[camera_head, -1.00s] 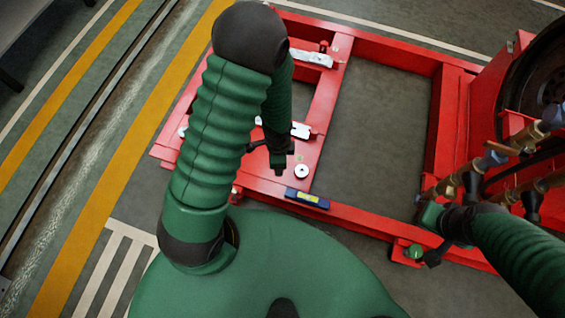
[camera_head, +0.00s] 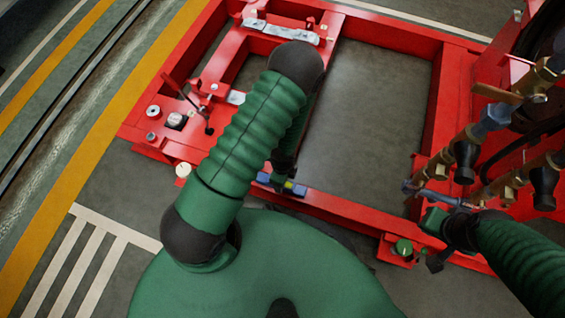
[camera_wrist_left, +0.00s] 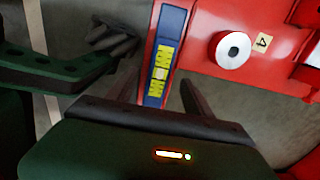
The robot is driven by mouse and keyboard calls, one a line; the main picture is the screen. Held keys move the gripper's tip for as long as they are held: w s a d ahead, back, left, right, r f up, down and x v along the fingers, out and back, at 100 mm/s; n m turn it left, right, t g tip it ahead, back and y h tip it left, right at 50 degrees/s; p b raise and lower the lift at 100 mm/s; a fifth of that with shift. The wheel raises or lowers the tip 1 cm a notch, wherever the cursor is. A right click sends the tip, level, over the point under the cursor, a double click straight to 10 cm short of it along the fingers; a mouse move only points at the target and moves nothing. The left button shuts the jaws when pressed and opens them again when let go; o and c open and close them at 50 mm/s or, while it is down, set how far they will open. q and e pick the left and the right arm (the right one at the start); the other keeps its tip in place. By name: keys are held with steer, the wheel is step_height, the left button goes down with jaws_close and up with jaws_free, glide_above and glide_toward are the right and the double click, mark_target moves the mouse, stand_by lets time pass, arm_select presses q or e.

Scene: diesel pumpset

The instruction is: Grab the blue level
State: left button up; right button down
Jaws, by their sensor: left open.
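The blue level (camera_wrist_left: 169,40) with its yellow vial window lies on the red frame rail in the left wrist view. In the head view, its blue end (camera_head: 299,190) shows at the near rail, and its middle is partly hidden by my left gripper (camera_head: 286,180). In the wrist view, my left gripper (camera_wrist_left: 160,92) is open, its fingers on either side of the level's near end. I see gaps between the level and both fingers. My right gripper (camera_head: 436,226) is by the frame's near right corner; its jaws are too small to read.
The red steel frame (camera_head: 388,38) surrounds an open floor area. Brass and black pipe fittings (camera_head: 490,160) stand at the right, close to my right arm. A white round part (camera_wrist_left: 233,50) is on the red plate beside the level.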

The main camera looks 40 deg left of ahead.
arm_select(q)
steer(key=f+b, duration=0.1)
steer(key=f, duration=0.2)
steer(key=f+b, duration=0.1)
steer(key=shift+s+a+f+b, duration=0.15)
steer(key=shift+a+f+b, duration=0.1)
steer(key=shift+a+b, duration=0.1)
steer(key=shift+f, duration=0.3)
steer(key=shift+r, duration=0.2)
steer(key=shift+d+r, duration=0.1)
steer(key=shift+d, duration=0.05)
steer(key=shift+c, duration=1)
jaws_close()
arm_select(e)
steer(key=f, duration=0.1)
steer(key=a+f, duration=0.1)
steer(key=f, duration=0.1)
steer(key=shift+f, duration=0.25)
